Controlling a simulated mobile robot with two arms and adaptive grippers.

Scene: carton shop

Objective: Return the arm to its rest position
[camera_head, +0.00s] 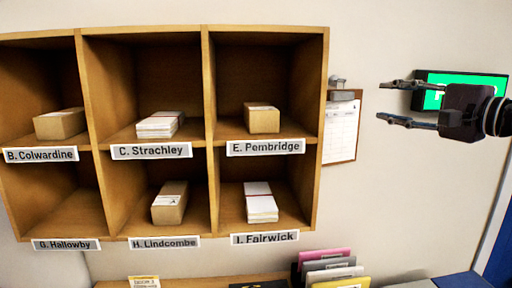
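My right gripper (385,101) comes in from the right edge at upper right. Its two dark fingers point left and are spread apart, with nothing between them. It hangs in front of the pale wall and partly covers a green lit screen (461,81). My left gripper is not in view.
A wooden pigeonhole shelf (207,84) with name labels fills the left and middle. Several compartments hold brown boxes or white envelope stacks; G. Hallowby (66,244) looks empty. A clipboard (341,128) hangs right of the shelf. Coloured folders (328,268) stand below. Wall space beneath the gripper is clear.

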